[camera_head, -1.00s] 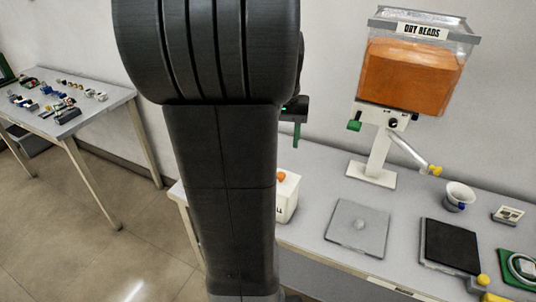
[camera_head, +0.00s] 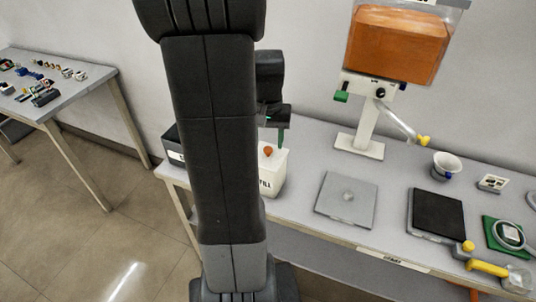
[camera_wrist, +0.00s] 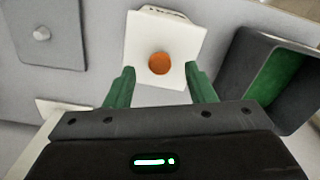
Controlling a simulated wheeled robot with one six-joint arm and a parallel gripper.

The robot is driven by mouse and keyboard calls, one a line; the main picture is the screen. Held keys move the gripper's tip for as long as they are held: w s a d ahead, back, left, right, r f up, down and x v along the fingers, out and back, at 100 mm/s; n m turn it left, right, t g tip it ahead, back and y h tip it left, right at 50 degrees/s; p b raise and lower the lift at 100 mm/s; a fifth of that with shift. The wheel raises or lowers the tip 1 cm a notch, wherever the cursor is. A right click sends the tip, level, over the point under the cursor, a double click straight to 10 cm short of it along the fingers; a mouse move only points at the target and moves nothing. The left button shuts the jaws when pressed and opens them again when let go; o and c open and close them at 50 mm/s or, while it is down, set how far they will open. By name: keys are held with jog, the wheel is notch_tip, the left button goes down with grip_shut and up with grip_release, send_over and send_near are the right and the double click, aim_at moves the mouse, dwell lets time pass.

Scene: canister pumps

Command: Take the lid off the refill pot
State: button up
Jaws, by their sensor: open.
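The refill pot (camera_head: 271,184) is a white box with "FILL" lettering visible on its front, at the left end of the grey bench. Its white lid (camera_wrist: 137,46) has a round orange knob (camera_wrist: 159,63); the knob also shows in the head view (camera_head: 268,151). The lid is on the pot. My gripper (camera_wrist: 161,80) is open, with its green fingers on either side of the near part of the lid and the knob ahead between them. In the head view my gripper (camera_head: 281,136) is just above the pot, partly hidden by my arm.
A dark open bin with a green inside (camera_wrist: 275,82) stands beside the pot. A grey square plate with a small knob (camera_head: 346,201) lies on the other side. The dispenser stand (camera_head: 363,130) with orange contents rises behind. A black pad (camera_head: 437,214) lies farther right.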

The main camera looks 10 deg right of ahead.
aim_at(270, 157)
notch_tip(270, 157, down, 2)
jog(key=shift+f, duration=0.2)
grip_shut()
